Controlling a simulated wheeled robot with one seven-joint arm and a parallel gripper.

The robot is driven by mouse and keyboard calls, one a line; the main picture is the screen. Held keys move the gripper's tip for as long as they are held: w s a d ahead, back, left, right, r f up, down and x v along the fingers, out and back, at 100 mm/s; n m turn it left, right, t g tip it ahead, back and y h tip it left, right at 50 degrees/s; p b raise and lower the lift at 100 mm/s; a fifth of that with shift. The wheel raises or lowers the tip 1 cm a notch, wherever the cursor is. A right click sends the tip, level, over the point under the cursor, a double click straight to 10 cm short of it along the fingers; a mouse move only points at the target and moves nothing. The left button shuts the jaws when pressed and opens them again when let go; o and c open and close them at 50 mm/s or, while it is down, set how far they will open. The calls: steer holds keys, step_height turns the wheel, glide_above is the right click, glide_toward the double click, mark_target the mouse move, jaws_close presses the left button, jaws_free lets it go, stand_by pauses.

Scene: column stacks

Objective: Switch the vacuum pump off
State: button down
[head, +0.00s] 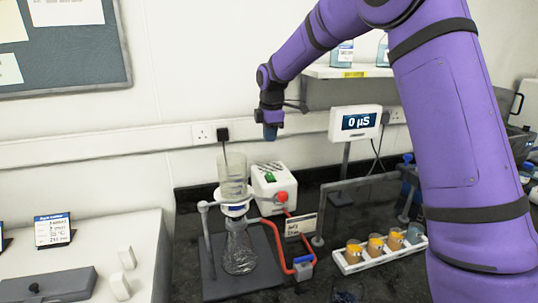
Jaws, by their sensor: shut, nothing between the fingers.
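The vacuum pump (262,190) is a small white box on the dark bench, just right of the glass filter column. A green switch (269,177) shows on its front, and a red round part (282,197) sits lower on its face. A red hose (270,232) runs down beside it. My gripper (270,133) is shut and empty. It points down in the air above the pump in the picture, apart from it. Whether the switch is on or off is too small to tell.
A clear funnel (232,168) stands over a conical flask (239,252) on a grey stand, left of the pump. A white rack (375,255) with several amber-filled cups is at right. A meter (356,122) reads 0 µS. A wall socket (203,134) is behind.

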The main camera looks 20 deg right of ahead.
mark_target(268, 174)
steer(key=f, duration=0.4)
steer(key=w+f, duration=0.1)
steer(key=f, duration=0.4)
steer(key=w+f, duration=0.1)
steer(key=f, duration=0.3)
steer(key=shift+f, duration=0.15)
